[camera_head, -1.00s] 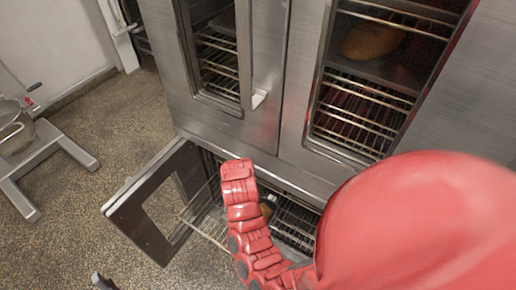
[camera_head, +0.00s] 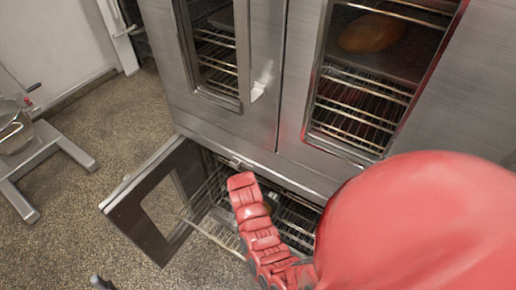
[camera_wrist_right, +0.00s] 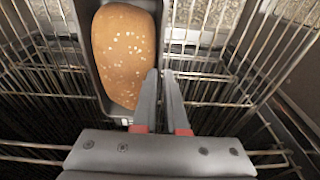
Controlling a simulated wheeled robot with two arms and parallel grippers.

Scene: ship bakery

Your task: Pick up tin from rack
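A dark oblong tin (camera_wrist_right: 96,72) holds a golden seeded loaf (camera_wrist_right: 125,50) and sits on a wire rack (camera_wrist_right: 215,65) in the right wrist view. My right gripper (camera_wrist_right: 160,73) points at the tin's right side, its fingers a narrow gap apart. The tin's right wall seems to run between the fingertips; I cannot tell whether they touch it. In the head view my red right arm reaches into the low open oven and hides most of the tin. A dark tip of my left gripper (camera_head: 101,283) shows at the bottom left edge; its fingers cannot be made out.
The lower oven door (camera_head: 140,212) hangs open to the left of my right arm. The steel oven front (camera_head: 205,115) rises above, with closed windowed doors. Another loaf (camera_head: 370,33) lies behind the upper right window. A mixer stand (camera_head: 45,160) is at far left, with clear floor between.

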